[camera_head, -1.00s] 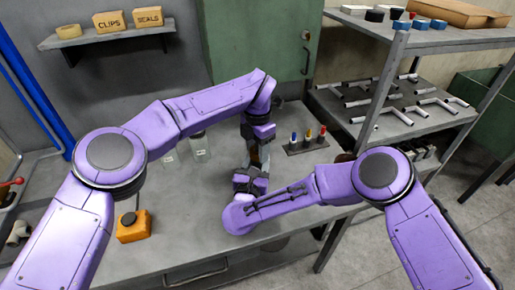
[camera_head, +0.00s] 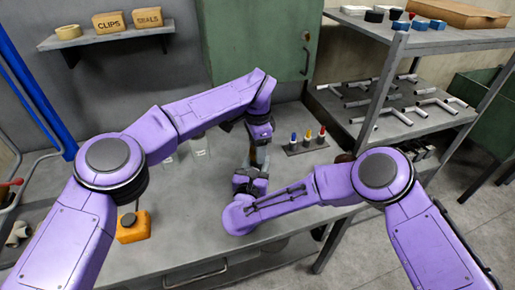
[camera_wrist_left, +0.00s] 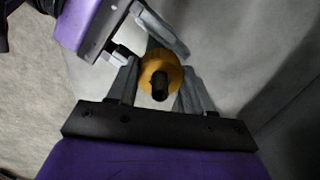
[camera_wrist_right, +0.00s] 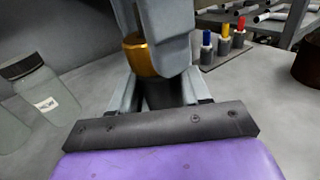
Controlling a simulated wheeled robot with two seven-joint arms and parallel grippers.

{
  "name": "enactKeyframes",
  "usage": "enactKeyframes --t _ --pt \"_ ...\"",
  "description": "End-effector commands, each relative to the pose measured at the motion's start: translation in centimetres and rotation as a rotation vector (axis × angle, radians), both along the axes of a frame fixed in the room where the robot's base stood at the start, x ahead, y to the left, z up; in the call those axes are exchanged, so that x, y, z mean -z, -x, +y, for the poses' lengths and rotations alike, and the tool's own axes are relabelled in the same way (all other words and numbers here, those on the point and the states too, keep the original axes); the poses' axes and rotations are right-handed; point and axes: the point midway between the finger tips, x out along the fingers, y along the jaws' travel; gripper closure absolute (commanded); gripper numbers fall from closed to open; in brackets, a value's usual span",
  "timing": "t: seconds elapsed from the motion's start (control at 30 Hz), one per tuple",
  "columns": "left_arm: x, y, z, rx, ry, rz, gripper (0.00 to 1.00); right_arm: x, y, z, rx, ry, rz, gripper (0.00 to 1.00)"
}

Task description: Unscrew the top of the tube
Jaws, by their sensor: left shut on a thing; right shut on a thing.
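The tube's gold top (camera_wrist_left: 160,70) with a dark nozzle (camera_wrist_left: 160,88) sits between the fingers of my left gripper (camera_wrist_left: 162,92), which is shut on it. In the right wrist view the gold top (camera_wrist_right: 142,57) shows just above the dark tube (camera_wrist_right: 165,92). My right gripper (camera_wrist_right: 160,98) is shut on the tube below the top. In the head view my left gripper (camera_head: 257,157) points down above my right gripper (camera_head: 250,181), over the bench. The tube is mostly hidden there by the fingers. I cannot tell whether the top is loose.
A rack with several small colored-capped bottles (camera_head: 307,143) stands to the right on the bench (camera_head: 190,215). Clear jars (camera_wrist_right: 38,88) stand behind. An orange container (camera_head: 132,228) sits at the left front. A metal shelf (camera_head: 410,125) with white pipes stands at the right.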

Motion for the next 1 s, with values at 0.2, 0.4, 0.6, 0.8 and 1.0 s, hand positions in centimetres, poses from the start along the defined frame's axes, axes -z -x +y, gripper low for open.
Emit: enactKeyframes --t 0.2,0.4,0.6,0.8,1.0 --pt "-0.1 0.0 0.0 0.002 0.002 -0.002 0.86 0.1 0.1 0.1 -0.002 0.000 0.001 1.00" --pt "-0.1 0.0 0.0 0.004 0.001 -0.001 0.86 0.1 0.0 0.1 -0.002 0.000 0.001 1.00" --pt "-0.1 0.0 0.0 0.005 0.001 -0.001 0.86 0.1 0.0 0.0 -0.001 0.000 0.001 1.00" --pt "-0.6 0.0 0.0 0.006 0.001 -0.001 0.86 0.1 0.0 0.0 -0.001 0.000 0.001 1.00" --pt "-1.3 0.0 0.0 0.005 0.001 0.000 0.86 0.1 0.0 0.0 -0.001 0.000 0.001 1.00"
